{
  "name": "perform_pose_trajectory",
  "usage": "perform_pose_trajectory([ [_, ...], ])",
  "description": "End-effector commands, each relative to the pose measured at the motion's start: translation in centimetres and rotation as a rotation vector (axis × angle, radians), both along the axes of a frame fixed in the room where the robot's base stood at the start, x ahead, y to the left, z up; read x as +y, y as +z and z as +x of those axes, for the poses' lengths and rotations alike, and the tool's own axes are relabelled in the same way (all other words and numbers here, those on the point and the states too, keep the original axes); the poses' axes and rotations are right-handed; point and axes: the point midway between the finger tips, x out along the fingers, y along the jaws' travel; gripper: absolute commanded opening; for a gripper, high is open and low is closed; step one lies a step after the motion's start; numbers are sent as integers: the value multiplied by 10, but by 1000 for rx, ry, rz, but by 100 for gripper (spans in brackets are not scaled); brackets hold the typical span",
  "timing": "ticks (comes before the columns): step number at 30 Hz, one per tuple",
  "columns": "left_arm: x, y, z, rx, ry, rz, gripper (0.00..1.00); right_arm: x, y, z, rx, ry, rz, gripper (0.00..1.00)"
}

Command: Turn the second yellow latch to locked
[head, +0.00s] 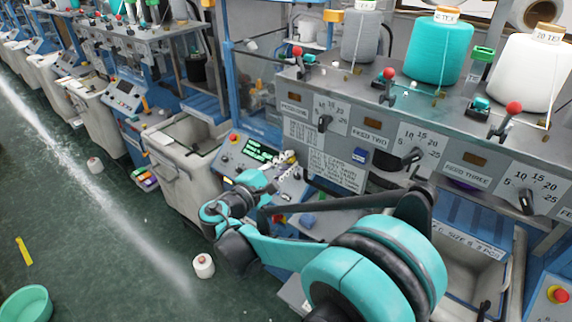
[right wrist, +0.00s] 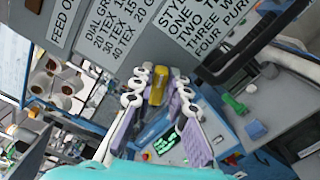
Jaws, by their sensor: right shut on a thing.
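My right arm reaches across the head view. Its gripper (head: 284,160), with white-knuckled fingers, is in front of the machine's blue-grey control panel (head: 228,158). In the right wrist view the gripper (right wrist: 155,85) has its purple-padded fingers on both sides of a yellow piece, which looks like a yellow latch (right wrist: 155,97), and is shut on it. The latch's locked or unlocked position cannot be read, and the head view does not show the held piece clearly. My left gripper is not in view.
A row of knitting machines runs to the back left. Dials, red-knobbed levers and yarn cones, one teal (head: 438,50) and one white (head: 530,72), are at the right. A grey bin (head: 180,190) stands left of my gripper. A white spool (head: 204,266) is on the green floor.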

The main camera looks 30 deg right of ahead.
Motion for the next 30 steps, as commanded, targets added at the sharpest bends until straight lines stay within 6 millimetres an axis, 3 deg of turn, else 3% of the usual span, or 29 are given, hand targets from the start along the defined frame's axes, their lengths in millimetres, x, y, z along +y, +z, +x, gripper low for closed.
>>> perform_pose_trajectory([
  [15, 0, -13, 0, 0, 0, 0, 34, 0, -5, -1, -331, -1, 138, 0],
  [30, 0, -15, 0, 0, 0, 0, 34, 0, -6, -2, -406, -2, 171, 0],
])
